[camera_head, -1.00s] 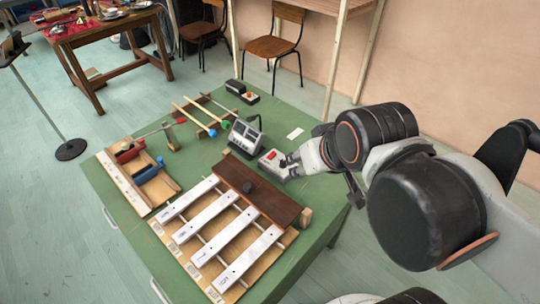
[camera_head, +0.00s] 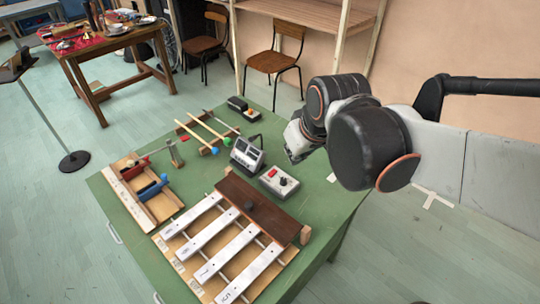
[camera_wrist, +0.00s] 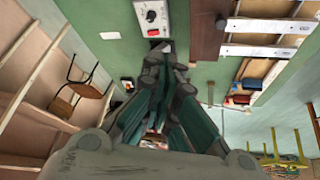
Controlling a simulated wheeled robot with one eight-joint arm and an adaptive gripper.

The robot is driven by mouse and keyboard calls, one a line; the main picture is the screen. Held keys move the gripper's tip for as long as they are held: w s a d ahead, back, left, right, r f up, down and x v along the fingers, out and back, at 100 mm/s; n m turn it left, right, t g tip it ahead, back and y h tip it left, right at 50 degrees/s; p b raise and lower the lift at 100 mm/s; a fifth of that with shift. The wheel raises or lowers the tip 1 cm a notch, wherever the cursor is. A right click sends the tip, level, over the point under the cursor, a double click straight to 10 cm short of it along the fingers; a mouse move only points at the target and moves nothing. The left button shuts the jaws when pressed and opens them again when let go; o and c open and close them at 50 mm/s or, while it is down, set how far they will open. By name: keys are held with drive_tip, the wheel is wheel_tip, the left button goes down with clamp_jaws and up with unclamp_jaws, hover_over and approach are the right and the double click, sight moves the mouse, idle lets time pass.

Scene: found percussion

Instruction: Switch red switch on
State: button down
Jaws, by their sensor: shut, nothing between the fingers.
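A small light-grey box (camera_head: 279,183) sits on the green table, behind the brown wooden board. It carries the red switch (camera_head: 272,173) and a black knob (camera_head: 284,181). Which way the switch is set is too small to tell. In the wrist view the box (camera_wrist: 152,20) is at the top centre, with the red switch (camera_wrist: 153,32) facing my fingers. My gripper (camera_head: 295,158) is shut and empty, raised behind the box and apart from it. In the wrist view my gripper's fingers (camera_wrist: 163,52) meet just below the box in the picture.
A dark meter-like device (camera_head: 246,153) stands left of the box. A metal-bar xylophone (camera_head: 221,240) lies in front. Sticks on a wooden frame (camera_head: 208,130) and a small black box (camera_head: 237,104) lie farther back. Bare green table shows right of the box.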

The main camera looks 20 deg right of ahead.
drive_tip(key=w+f+n+g+p, duration=0.1)
drive_tip(key=w+f+n+p, duration=0.15)
drive_tip(key=w, duration=0.55)
drive_tip(key=n+g+p, duration=0.2)
drive_tip(key=p, duration=0.2)
hover_over(272, 173)
drive_tip(key=s, duration=0.2)
drive_tip(key=s+x, duration=0.1)
drive_tip(key=x, duration=0.5)
drive_tip(key=shift+s+d+f+m+y, duration=0.25)
drive_tip(key=shift+s+y, duration=0.15)
drive_tip(key=shift+s, duration=0.1)
drive_tip(key=b+x, duration=0.1)
drive_tip(key=x, duration=0.3)
drive_tip(key=b+x, duration=0.2)
drive_tip(key=x, duration=0.3)
drive_tip(key=d+b+x, duration=0.1)
drive_tip(key=b+x, duration=0.1)
drive_tip(key=x, duration=0.2)
drive_tip(key=shift+w+f, duration=0.1)
drive_tip(key=shift+f, duration=0.3)
